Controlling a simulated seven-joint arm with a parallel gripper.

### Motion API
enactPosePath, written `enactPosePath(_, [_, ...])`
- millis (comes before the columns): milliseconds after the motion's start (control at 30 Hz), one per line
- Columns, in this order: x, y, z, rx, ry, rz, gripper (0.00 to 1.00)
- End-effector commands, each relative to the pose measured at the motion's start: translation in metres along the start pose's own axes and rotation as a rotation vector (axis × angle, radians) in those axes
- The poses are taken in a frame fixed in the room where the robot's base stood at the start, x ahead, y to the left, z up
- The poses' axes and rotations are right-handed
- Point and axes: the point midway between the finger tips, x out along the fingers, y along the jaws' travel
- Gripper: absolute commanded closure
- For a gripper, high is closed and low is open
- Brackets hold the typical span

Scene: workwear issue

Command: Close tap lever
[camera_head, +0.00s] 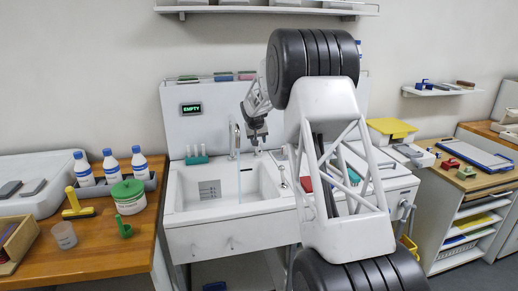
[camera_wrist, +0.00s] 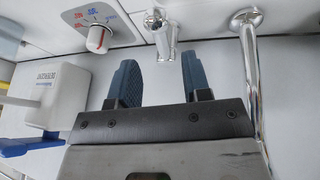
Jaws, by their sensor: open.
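A chrome tap (camera_head: 235,137) stands at the back of the white sink (camera_head: 184,190). A thin pale-blue vertical streak below its spout looks like running water. My gripper (camera_head: 256,143) is just right of the tap in the head view, pointing down. In the wrist view its two dark blue fingers (camera_wrist: 158,80) are apart with nothing between them. A short chrome fitting (camera_wrist: 161,32) lies just beyond the fingertips, and a tall chrome pipe (camera_wrist: 251,70) stands to their right. I cannot tell which chrome part is the lever.
A dial with a red-marked knob (camera_wrist: 97,39) is on the panel at upper left. A white box (camera_wrist: 35,90) and a blue part (camera_wrist: 30,144) are at left. A display (camera_head: 191,108) reads EMPTY. Bottles (camera_head: 84,170) stand on the left bench.

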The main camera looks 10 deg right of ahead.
Motion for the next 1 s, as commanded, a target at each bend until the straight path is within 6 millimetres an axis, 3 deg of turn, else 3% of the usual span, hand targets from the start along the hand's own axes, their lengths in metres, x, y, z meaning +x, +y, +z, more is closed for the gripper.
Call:
enactPosePath(433, [0.047,0.000,0.000,0.000,0.000,0.000,0.56])
enactPosePath(933, [0.054,0.000,0.000,0.000,0.000,0.000,0.56])
enactPosePath(1000, [0.054,0.000,0.000,0.000,0.000,0.000,0.66])
